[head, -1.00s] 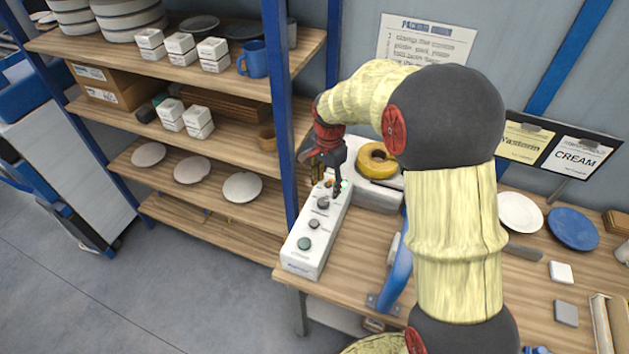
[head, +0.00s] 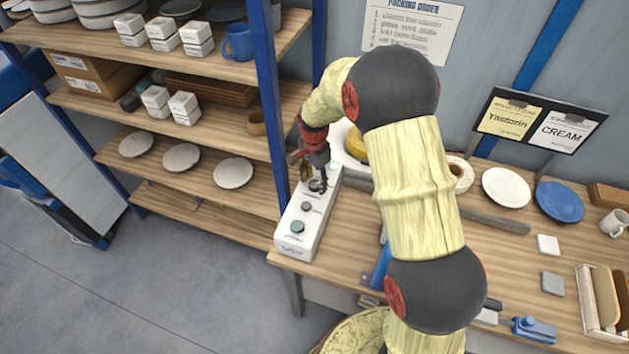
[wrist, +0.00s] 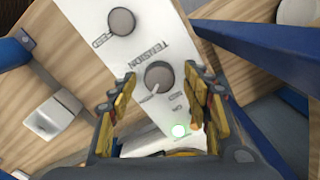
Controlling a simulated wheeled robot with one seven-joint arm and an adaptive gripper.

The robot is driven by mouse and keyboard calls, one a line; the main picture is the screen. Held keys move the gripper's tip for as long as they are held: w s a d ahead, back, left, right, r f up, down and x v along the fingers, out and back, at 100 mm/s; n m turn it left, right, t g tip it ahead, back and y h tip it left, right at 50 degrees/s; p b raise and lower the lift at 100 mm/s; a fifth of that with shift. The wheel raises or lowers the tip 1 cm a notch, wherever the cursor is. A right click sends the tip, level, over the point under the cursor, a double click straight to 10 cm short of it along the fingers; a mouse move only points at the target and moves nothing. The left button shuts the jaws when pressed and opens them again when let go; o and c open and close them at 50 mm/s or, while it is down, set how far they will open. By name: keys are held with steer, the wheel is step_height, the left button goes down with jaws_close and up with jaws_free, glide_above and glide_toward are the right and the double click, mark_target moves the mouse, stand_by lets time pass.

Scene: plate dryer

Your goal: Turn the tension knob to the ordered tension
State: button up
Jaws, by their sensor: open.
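The white control box (head: 297,229) stands at the left end of the workbench, with several round knobs on its top. In the wrist view, the grey tension knob (wrist: 159,76) sits by the printed word TENSION, with a light pointer mark toward its lower left. Another grey knob (wrist: 121,21) is farther up the panel, and a green light (wrist: 180,130) glows below. My gripper (wrist: 160,99) is open, its yellow-padded fingers on either side of the tension knob; I cannot tell whether they touch it. In the head view my gripper (head: 318,186) is over the far part of the box.
A blue shelf post (head: 271,110) rises close to the left of the box. A packing order sheet (head: 411,27) hangs on the wall; its small text is unreadable. Signs reading Yastorin and CREAM (head: 567,135) stand behind plates on the right. A yellow roll is partly hidden by my arm.

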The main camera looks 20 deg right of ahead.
steer(key=shift+c, duration=0.3)
steer(key=c, duration=1.1)
steer(key=shift+n, duration=0.3)
steer(key=n, duration=0.4)
steer(key=shift+n, duration=0.3)
steer(key=n, duration=0.4)
steer(key=shift+n+p, duration=0.3)
steer(key=n, duration=0.3)
steer(key=shift+n, duration=0.3)
steer(key=n, duration=0.3)
steer(key=shift+n, duration=0.3)
steer(key=n, duration=0.6)
steer(key=shift+n, duration=0.4)
